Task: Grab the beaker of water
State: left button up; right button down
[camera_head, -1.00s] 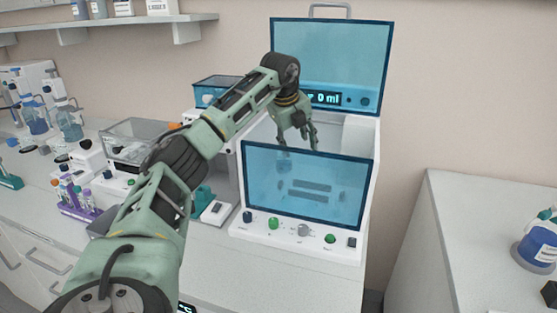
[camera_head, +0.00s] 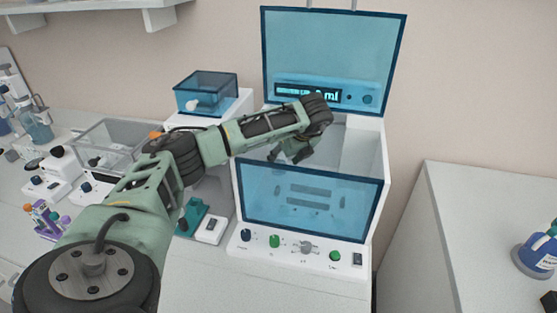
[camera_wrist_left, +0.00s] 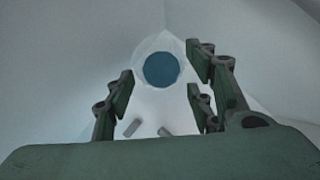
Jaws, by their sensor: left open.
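In the left wrist view, a clear beaker with a round dark blue surface of water (camera_wrist_left: 162,69) stands in a white-walled space. My left gripper (camera_wrist_left: 160,92) is open, with its fingers spread on both sides below the beaker in the picture. It is not touching the beaker. In the head view, my left gripper (camera_head: 290,154) reaches down into the open white machine (camera_head: 362,150) with blue-tinted panels. The beaker is hidden there behind my arm and the front panel. My right gripper is not in view.
The machine's raised lid (camera_head: 335,50) stands behind my arm, and its blue front panel (camera_head: 310,205) stands before the gripper. A clear box (camera_head: 105,140) and a blue-covered device (camera_head: 205,92) are left. A purple tube rack (camera_head: 47,222) stands further left.

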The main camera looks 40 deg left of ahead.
pick_arm(q)
jog(key=x, duration=0.2)
jog(key=shift+w+a+f, duration=0.1)
jog(key=shift+a+f, duration=0.1)
jog(key=shift+a, duration=0.05)
jog(key=shift+a+f, duration=0.1)
jog(key=shift+f, duration=0.15)
jog(key=shift+r, duration=0.1)
jog(key=shift+c, duration=0.5)
jog(key=c, duration=0.5)
jog(key=shift+c, duration=0.2)
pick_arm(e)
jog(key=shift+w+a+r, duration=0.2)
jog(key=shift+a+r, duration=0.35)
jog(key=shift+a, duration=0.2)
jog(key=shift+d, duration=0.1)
